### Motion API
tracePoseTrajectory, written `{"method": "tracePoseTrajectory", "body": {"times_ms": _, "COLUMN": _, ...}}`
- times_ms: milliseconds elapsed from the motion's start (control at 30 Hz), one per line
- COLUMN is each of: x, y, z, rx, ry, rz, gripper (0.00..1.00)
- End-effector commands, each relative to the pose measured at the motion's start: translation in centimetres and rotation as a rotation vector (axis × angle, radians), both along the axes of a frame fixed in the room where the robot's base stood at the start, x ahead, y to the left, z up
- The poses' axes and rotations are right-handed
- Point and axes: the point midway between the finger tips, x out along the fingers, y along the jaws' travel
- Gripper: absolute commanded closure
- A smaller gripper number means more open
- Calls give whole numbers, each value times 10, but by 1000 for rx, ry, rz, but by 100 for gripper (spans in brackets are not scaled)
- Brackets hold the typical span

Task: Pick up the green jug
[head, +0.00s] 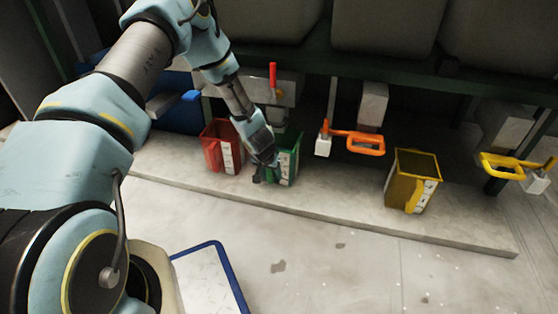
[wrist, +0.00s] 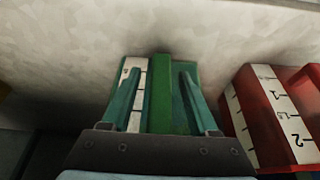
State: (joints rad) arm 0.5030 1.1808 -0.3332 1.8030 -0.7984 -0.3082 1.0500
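The green jug (head: 287,156) stands upright on the low grey ledge, right of the red jug. In the wrist view the green jug (wrist: 165,95) fills the space ahead, with a white scale strip on its left and a raised green handle strip in the middle. My gripper (head: 264,168) is at the near side of the jug in the head view and hides part of it. In the wrist view my gripper (wrist: 160,74) has its two fingers apart, one on each side of the handle strip. Whether a finger touches the jug is unclear.
The red jug (head: 221,147) stands close on the left; in the wrist view the red jug (wrist: 272,115) is at right. A yellow jug (head: 413,180) stands further right. An orange lever (head: 358,142) and yellow lever (head: 508,165) jut out above the ledge (head: 330,203).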

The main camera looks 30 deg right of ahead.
Motion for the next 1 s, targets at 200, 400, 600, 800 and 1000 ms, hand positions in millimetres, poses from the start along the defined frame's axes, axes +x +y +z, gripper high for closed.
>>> {"method": "tracePoseTrajectory", "body": {"times_ms": 200, "x": 0, "y": 0, "z": 0, "rx": 0, "ry": 0, "rz": 0, "gripper": 66}}
{"method": "tracePoseTrajectory", "body": {"times_ms": 400, "x": 0, "y": 0, "z": 0, "rx": 0, "ry": 0, "rz": 0, "gripper": 88}}
{"method": "tracePoseTrajectory", "body": {"times_ms": 600, "x": 0, "y": 0, "z": 0, "rx": 1, "ry": 1, "rz": 0, "gripper": 100}}
{"method": "tracePoseTrajectory", "body": {"times_ms": 800, "x": 0, "y": 0, "z": 0, "rx": 1, "ry": 1, "rz": 0, "gripper": 100}}
{"method": "tracePoseTrajectory", "body": {"times_ms": 1000, "x": 0, "y": 0, "z": 0, "rx": 1, "ry": 1, "rz": 0, "gripper": 100}}
